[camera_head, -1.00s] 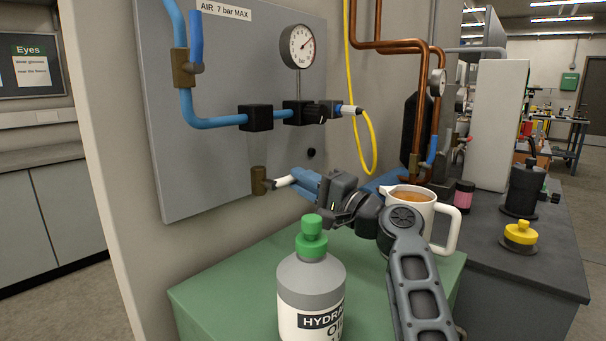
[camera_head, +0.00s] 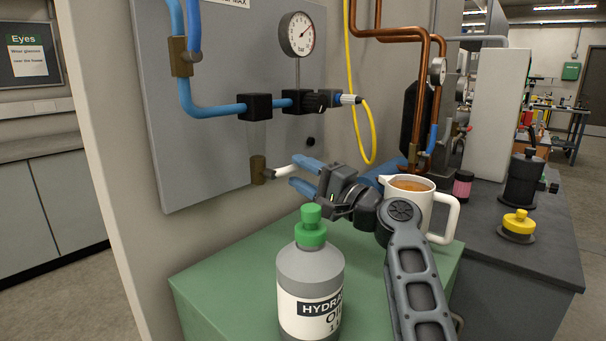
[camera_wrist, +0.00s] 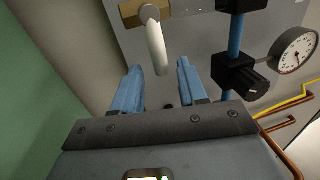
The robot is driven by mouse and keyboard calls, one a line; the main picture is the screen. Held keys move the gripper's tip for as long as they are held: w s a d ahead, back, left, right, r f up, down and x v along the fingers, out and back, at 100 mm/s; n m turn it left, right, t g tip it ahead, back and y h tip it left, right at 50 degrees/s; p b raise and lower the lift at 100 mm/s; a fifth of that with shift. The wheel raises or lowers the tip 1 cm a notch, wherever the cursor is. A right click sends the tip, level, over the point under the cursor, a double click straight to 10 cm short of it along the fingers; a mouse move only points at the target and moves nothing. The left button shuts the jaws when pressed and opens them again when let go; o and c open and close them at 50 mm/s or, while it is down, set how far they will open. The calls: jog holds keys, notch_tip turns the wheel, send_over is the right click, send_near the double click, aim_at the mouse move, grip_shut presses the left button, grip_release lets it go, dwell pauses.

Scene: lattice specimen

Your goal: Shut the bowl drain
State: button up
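The bowl drain is a small brass valve (camera_head: 257,170) low on the grey panel, below a black block on the blue pipe. A faint clear bowl seems to sit between them. The drain's white lever (camera_head: 282,174) sticks out sideways to the right. In the wrist view the brass body (camera_wrist: 143,12) is at the top and the white lever (camera_wrist: 156,45) points down toward my gripper. My gripper (camera_head: 299,175) has blue fingers, spread apart and empty. In the wrist view the lever's end lies between the fingertips (camera_wrist: 159,69), with gaps to both sides.
A hydraulic oil bottle (camera_head: 311,285) stands on the green top (camera_head: 215,278) in front of my arm. A white jug of brown liquid (camera_head: 417,207) stands close behind my wrist. A pressure gauge (camera_head: 297,34) and a blue-levered brass valve (camera_head: 181,57) are higher on the panel.

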jog(key=v, duration=0.7)
jog(key=shift+s+d+b, duration=0.25)
jog(key=shift+d+b, duration=0.05)
jog(key=shift+b, duration=0.1)
dwell(2.3)
